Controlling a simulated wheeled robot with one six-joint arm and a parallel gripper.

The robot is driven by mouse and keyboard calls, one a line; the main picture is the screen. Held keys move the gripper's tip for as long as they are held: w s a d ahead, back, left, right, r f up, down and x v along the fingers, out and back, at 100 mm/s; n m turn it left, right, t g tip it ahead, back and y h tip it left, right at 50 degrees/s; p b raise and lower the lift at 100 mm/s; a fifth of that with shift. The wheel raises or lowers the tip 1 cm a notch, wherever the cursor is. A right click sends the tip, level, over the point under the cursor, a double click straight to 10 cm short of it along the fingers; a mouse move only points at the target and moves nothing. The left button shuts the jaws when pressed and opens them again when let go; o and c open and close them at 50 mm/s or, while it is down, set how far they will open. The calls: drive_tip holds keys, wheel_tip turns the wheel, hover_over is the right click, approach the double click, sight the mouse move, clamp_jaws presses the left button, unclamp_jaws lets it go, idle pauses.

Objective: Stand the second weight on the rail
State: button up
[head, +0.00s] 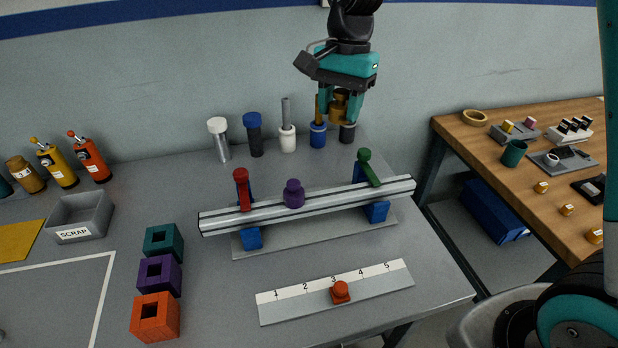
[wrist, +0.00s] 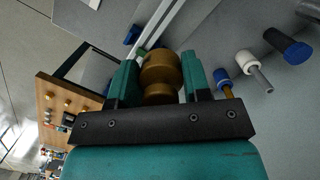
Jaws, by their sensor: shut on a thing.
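My gripper (head: 341,110) is in the upper part of the head view, raised above the back edge of the table behind the rail. It is shut on a brass weight (wrist: 160,70), a knobbed round piece held between the teal fingers in the wrist view; it also shows in the head view (head: 340,98). The striped silver rail (head: 330,203) lies across two blue supports. A purple weight (head: 294,194) stands upright near the middle of the rail. A red clamp (head: 242,188) is at the rail's left part and a green clamp (head: 369,168) at its right.
Several capped or rod-topped cylinders (head: 288,138) stand behind the rail, close below my gripper. A numbered scale (head: 290,307) with an orange slider (head: 340,292) lies in front. Colored hollow blocks (head: 155,318) and a scrap bin (head: 78,215) are left. A wooden bench (head: 475,143) is right.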

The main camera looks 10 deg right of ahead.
sight(331, 195)
drive_tip(key=shift+w+a, duration=0.1)
drive_tip(key=shift+w, duration=0.1)
wheel_tip(331, 195, down, 19)
drive_tip(key=shift+f+p, duration=0.2)
drive_tip(key=shift+p, duration=0.55)
drive_tip(key=shift+f, duration=0.2)
drive_tip(key=o, duration=1.1)
drive_tip(key=shift+r, duration=0.15)
